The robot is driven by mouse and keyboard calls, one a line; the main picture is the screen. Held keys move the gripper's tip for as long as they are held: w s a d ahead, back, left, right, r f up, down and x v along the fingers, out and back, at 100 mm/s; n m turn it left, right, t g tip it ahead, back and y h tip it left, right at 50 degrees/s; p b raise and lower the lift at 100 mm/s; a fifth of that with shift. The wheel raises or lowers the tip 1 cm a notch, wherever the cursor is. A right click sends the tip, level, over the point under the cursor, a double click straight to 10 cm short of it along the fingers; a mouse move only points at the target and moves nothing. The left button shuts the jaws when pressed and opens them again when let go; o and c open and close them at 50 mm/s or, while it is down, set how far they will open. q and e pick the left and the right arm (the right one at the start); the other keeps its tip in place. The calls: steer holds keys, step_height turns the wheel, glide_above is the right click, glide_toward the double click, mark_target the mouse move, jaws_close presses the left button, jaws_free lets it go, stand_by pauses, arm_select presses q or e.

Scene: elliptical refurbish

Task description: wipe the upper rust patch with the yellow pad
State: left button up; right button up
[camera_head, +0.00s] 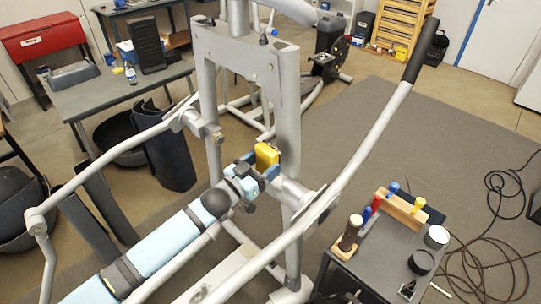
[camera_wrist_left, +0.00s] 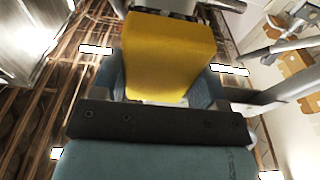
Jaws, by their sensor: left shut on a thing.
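The yellow pad (camera_head: 267,155) is held at the tip of my left gripper (camera_head: 259,174), in front of the right upright of the grey elliptical frame (camera_head: 287,115). In the left wrist view the yellow pad (camera_wrist_left: 168,50) fills the space between the blue fingers of my left gripper (camera_wrist_left: 160,84), which is shut on it. The pad's far end is close to a grey part at the top of that view; I cannot tell whether they touch. No rust patch is distinguishable in either view. My right gripper is not in view.
A long grey handlebar (camera_head: 362,138) slants up right of the upright. A dark cart (camera_head: 378,252) with a wooden tool block (camera_head: 402,209) and jars stands lower right. A workbench (camera_head: 112,92) is at the left. Cables lie on the right-hand floor.

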arm_select(q)
steer(key=shift+s+a, duration=0.4)
steer(key=shift+v, duration=1.5)
steer(key=shift+r, duration=0.2)
